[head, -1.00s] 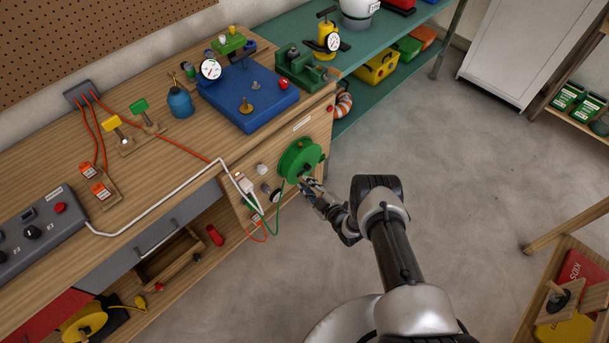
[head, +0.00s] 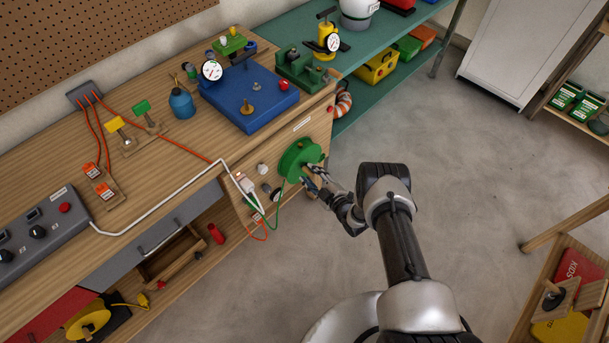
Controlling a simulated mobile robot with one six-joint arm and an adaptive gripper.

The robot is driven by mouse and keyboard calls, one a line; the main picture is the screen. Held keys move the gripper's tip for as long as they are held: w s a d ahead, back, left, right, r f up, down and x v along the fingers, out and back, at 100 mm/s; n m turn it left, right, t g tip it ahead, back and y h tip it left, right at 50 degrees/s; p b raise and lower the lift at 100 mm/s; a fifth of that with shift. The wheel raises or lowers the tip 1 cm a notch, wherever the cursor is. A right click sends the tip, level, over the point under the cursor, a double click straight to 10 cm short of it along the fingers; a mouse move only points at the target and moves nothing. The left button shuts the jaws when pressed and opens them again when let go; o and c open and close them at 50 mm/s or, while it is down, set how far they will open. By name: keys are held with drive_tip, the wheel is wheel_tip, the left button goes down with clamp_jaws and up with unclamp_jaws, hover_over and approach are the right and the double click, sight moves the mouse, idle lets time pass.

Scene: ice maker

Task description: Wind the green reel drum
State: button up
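The green reel drum (head: 296,160) is mounted on the wooden front panel at the right end of the workbench. A green cord (head: 279,207) hangs from it and loops toward the white plug block on the bench edge. My gripper (head: 313,176) is at the drum's lower right, in front of its face. Its two fingers look spread apart, with their tips close to the drum. Whether they touch it or its handle is too small to tell. The fingers hide part of the drum's lower right edge.
A blue base with a gauge (head: 250,98) stands on the bench above the drum. A white power strip plug (head: 245,184) and a dark knob sit left of the drum. A green shelf (head: 390,87) is behind.

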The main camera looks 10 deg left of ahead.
drive_tip(key=s+d+p, duration=0.1)
drive_tip(key=s+d, duration=0.3)
drive_tip(key=d, duration=0.1)
drive_tip(key=shift+s+d+p, duration=0.2)
drive_tip(key=shift+d+p, duration=0.05)
drive_tip(key=shift+p, duration=0.15)
drive_tip(key=shift+w, duration=0.1)
idle(0.4)
